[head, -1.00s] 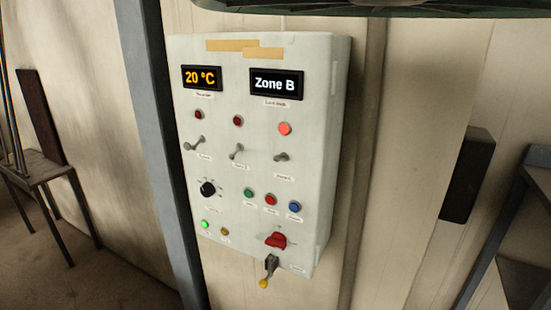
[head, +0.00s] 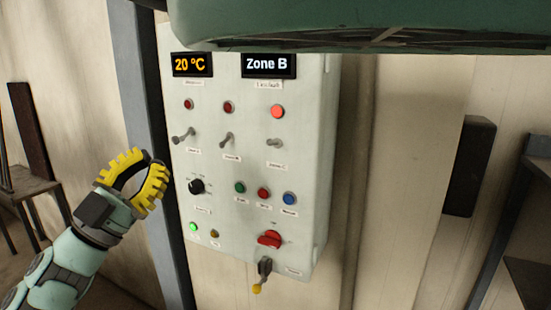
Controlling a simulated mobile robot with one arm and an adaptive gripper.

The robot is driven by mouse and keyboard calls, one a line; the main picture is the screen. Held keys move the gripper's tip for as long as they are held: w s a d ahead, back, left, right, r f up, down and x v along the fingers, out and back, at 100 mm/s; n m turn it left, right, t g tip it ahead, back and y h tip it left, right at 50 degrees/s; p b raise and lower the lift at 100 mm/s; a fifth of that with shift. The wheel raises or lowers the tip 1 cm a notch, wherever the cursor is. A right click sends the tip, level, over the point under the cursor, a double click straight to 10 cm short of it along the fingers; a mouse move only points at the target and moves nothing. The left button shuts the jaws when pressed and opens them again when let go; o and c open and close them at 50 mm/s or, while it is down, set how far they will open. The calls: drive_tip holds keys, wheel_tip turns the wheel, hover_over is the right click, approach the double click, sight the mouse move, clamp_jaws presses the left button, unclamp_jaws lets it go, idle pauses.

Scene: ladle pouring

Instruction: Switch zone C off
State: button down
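The pale control box (head: 312,190) hangs on the wall in the head view. Its top row has three toggle levers: left (head: 183,136), middle (head: 227,139) and right (head: 274,142). The labels below are too small to read surely; the right one appears to be zone C. The red lamp (head: 277,111) above the right lever is bright, while the left lamp (head: 188,104) and middle lamp (head: 229,107) are dark red. My gripper (head: 150,158), with yellow toothed fingers, is left of the box and apart from it. Its fingertips look together, with nothing between them.
The displays read 20 °C (head: 191,65) and Zone B (head: 268,66). Below are a black knob (head: 196,187), green, red and blue buttons, a red rotary switch (head: 269,239) and a yellow-tipped lever (head: 257,287). A green part covers the top of the view. A stool stands at far left.

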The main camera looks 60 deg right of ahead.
drive_tip(key=s+d+m+g+y+b, duration=0.1)
drive_tip(key=s+d+g+y+b, duration=0.1)
drive_tip(key=s+d, duration=0.8)
drive_tip(key=shift+s+y+b, duration=0.6)
drive_tip(key=shift+b, duration=0.25)
wheel_tip(320, 180, up, 5)
drive_tip(key=p, duration=0.8)
hover_over(273, 143)
drive_tip(key=s, duration=0.4)
drive_tip(key=shift+w+a, duration=0.25)
drive_tip(key=shift+a, duration=0.05)
drive_tip(key=shift+w+a+f, duration=0.1)
drive_tip(key=shift+w+f, duration=0.35)
drive_tip(key=shift+f, duration=0.05)
drive_tip(key=shift+w+a+f+p, duration=0.1)
drive_tip(key=shift+w+f+p, duration=0.25)
drive_tip(key=shift+f, duration=0.2)
drive_tip(key=shift+w+a+f+p, duration=0.1)
drive_tip(key=shift+w+f+p, duration=0.15)
drive_tip(key=shift+f, duration=0.3)
drive_tip(key=shift+w+f, duration=0.1)
drive_tip(key=shift+f, duration=0.2)
